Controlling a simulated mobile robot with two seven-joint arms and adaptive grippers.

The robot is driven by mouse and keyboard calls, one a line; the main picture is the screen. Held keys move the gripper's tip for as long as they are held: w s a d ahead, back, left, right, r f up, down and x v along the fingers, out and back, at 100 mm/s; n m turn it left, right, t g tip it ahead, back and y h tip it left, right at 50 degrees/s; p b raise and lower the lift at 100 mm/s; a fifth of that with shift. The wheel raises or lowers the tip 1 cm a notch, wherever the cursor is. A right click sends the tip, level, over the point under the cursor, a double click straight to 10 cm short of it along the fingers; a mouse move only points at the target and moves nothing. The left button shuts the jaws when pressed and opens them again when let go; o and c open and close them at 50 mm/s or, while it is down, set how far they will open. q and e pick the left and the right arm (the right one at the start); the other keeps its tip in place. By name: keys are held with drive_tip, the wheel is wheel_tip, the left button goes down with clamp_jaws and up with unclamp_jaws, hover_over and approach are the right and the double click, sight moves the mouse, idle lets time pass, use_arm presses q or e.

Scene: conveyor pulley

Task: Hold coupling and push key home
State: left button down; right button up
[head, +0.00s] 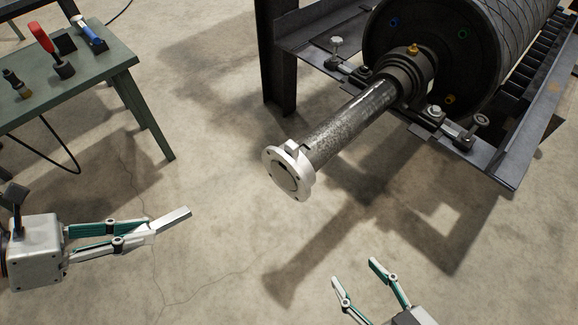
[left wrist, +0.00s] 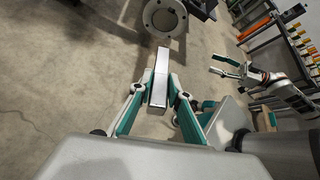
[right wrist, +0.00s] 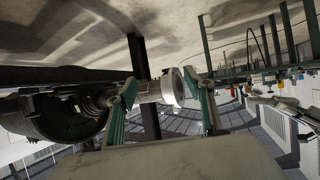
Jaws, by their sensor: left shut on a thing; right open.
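The coupling (head: 288,171) is a pale flanged hub with bolt holes on the free end of the grey shaft (head: 350,124). A dark slot shows at the hub's top. The coupling also shows in the left wrist view (left wrist: 164,17) and the right wrist view (right wrist: 171,88). My left gripper (head: 152,227) is shut on the key (head: 172,219), a plain metal bar whose far end sticks out past the fingertips. The key (left wrist: 160,78) points towards the coupling but stays clear of it. My right gripper (head: 355,271) is open and empty, below and right of the coupling, apart from it.
The shaft runs into a bearing on the dark steel frame (head: 504,166), beside the large drum (head: 455,35). A green table (head: 106,62) at the upper left carries a red-handled tool (head: 42,37) and a blue hammer (head: 89,35). The space between my grippers and the coupling is free.

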drive_tip(key=shift+w+d+r+t+y, duration=1.05)
drive_tip(key=shift+w+r+t, duration=1.15)
drive_tip(key=shift+w, duration=3.35)
drive_tip(key=w+a+f+n+g+y, duration=0.2)
drive_tip(key=w+a+f+n+y, duration=0.2)
drive_tip(key=w+a, duration=0.4)
drive_tip(key=shift+w+a+y, duration=0.4)
drive_tip(key=shift+w+y, duration=0.1)
drive_tip(key=shift+y, duration=0.15)
drive_tip(key=c, duration=0.9)
drive_tip(key=shift+o, duration=0.2)
drive_tip(key=c, duration=0.3)
